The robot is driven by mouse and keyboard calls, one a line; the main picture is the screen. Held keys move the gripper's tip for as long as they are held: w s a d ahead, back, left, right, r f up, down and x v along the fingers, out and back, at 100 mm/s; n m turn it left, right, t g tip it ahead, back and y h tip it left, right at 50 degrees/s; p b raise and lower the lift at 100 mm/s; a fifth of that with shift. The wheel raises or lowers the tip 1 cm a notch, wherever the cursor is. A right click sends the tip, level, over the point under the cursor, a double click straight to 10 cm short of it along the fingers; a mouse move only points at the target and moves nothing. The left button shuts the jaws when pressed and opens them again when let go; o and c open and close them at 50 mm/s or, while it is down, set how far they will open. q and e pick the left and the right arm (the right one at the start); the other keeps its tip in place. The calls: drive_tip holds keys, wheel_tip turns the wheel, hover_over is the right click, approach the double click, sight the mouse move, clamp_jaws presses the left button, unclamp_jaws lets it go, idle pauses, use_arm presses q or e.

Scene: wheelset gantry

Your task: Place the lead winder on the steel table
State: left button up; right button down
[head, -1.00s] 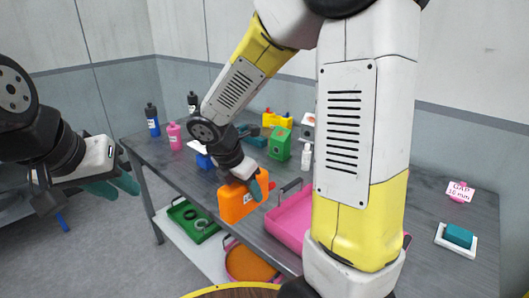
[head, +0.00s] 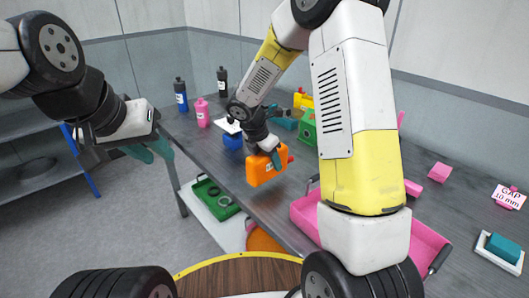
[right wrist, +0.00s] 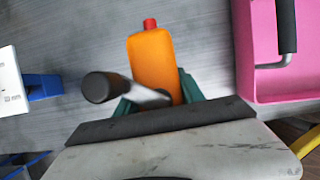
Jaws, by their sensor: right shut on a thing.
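A pink tray (head: 425,235) with a dark handle stands right of the winder. Behind are a blue item (head: 233,142), a green box (head: 308,128) and bottles (head: 202,112). A green tray (head: 209,198) is on the lower shelf. Table top left of the winder is clear.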

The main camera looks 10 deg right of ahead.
drive_tip(key=w, duration=0.4)
drive_tip(key=shift+f, duration=1.9)
drive_tip(key=shift+f, duration=0.1)
drive_tip(key=c, duration=0.7)
unclamp_jaws()
